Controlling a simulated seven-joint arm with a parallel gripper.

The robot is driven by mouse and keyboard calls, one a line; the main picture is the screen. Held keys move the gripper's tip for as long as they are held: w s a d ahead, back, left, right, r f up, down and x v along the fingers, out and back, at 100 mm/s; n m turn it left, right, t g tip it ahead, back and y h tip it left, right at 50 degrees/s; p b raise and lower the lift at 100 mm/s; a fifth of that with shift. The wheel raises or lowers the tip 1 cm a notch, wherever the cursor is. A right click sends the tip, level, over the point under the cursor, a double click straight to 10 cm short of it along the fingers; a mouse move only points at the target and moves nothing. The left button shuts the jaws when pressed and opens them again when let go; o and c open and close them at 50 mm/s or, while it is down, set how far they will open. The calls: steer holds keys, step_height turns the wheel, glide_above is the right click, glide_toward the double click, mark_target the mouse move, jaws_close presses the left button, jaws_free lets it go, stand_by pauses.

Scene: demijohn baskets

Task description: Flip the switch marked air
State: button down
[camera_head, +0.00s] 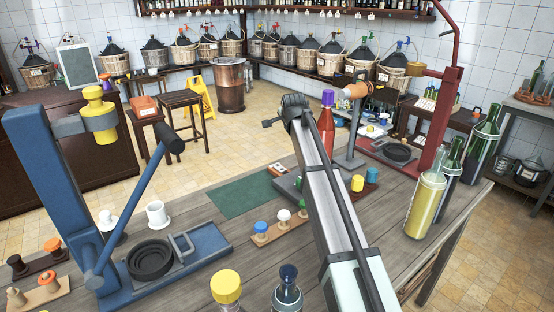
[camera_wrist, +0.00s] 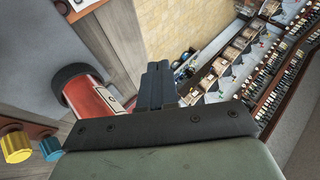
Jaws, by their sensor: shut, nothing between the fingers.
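No switch with a readable "air" mark shows. A small white and orange plate (camera_head: 277,169) lies on the bench by a dark grey base; its marking is too small to read. In the wrist view a white plate with a red strip (camera_wrist: 82,5) and a dark knob is cut off at the top left; I cannot read it. My gripper (camera_head: 270,123) is raised above the bench, left of a red bottle with a purple cap (camera_head: 326,130). In the wrist view its fingers (camera_wrist: 157,85) are together and empty, beside the red bottle (camera_wrist: 92,103).
A blue lever press (camera_head: 60,200) stands at the left and a red stand (camera_head: 440,130) at the right. Yellow (camera_head: 357,183) and blue (camera_head: 371,176) stoppers, a stopper rack (camera_head: 280,229) and green bottles (camera_head: 453,160) stand on the bench. The green mat (camera_head: 240,196) is clear.

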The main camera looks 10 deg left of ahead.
mark_target(277, 164)
steer(key=shift+w+a+f+n+g+h, duration=0.15)
steer(key=shift+a+g, duration=0.4)
steer(key=shift+g, duration=0.85)
steer(key=shift+a+f+n+g+h, duration=0.15)
steer(key=shift+a+g, duration=0.45)
steer(key=shift+g, duration=0.8)
steer(key=shift+w+a+f+n+g+h, duration=0.15)
steer(key=shift+a+g, duration=0.4)
steer(key=shift+g, duration=0.85)
steer(key=shift+f, duration=0.1)
steer(key=f, duration=0.9)
steer(key=w+a+f, duration=0.1)
steer(key=f, duration=0.3)
steer(key=shift+a+f, duration=0.1)
steer(key=shift+f, duration=0.3)
steer(key=shift+w+f, duration=0.1)
steer(key=shift+f, duration=0.2)
